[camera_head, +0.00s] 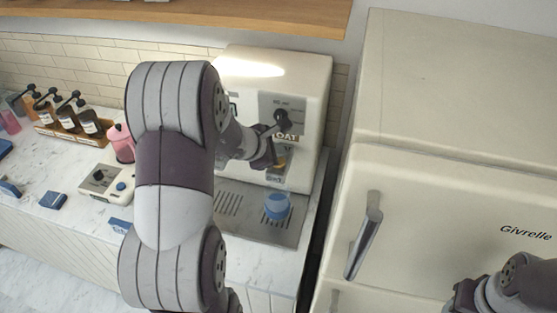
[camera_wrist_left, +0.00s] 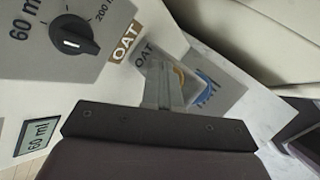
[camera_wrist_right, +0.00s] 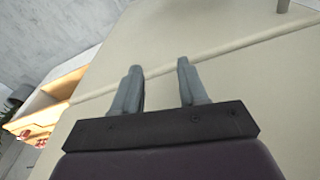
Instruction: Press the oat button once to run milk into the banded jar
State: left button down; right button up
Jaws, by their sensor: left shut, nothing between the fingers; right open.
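The cream milk machine (camera_head: 312,85) stands at the back, with an OAT label (camera_head: 285,136) on its front. That label also shows in the left wrist view (camera_wrist_left: 125,40). A blue jar (camera_head: 277,205) stands upright on the drip tray (camera_head: 290,232); its bands are not clear at this size. My left gripper (camera_head: 272,158) is shut and empty in front of the machine, just below the label. In the left wrist view its fingers (camera_wrist_left: 160,78) lie over a grey panel, hiding part of it. I cannot tell whether they touch it. My right gripper (camera_wrist_right: 158,70) is open and empty.
A dial (camera_wrist_left: 75,36) and a 60 ml display (camera_wrist_left: 38,135) are on the machine front. A cream fridge (camera_head: 440,190) with a metal handle (camera_head: 365,235) stands to the right. A bottle rack (camera_head: 75,130) and a scale-like device (camera_head: 108,185) are on the left counter.

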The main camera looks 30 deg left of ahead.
pick_arm(q)
jog(key=shift+f+b, duration=0.4)
jog(key=shift+b, duration=0.15)
jog(key=shift+f+b, duration=0.55)
jog(key=shift+b, duration=0.1)
dwell(0.5)
jog(key=shift+r, duration=0.1)
jog(key=shift+r+p, duration=0.7)
jog(key=shift+r, duration=0.2)
notch_tip(320, 180, up, 5)
jog(key=p, duration=0.4)
dwell(0.4)
dwell(0.3)
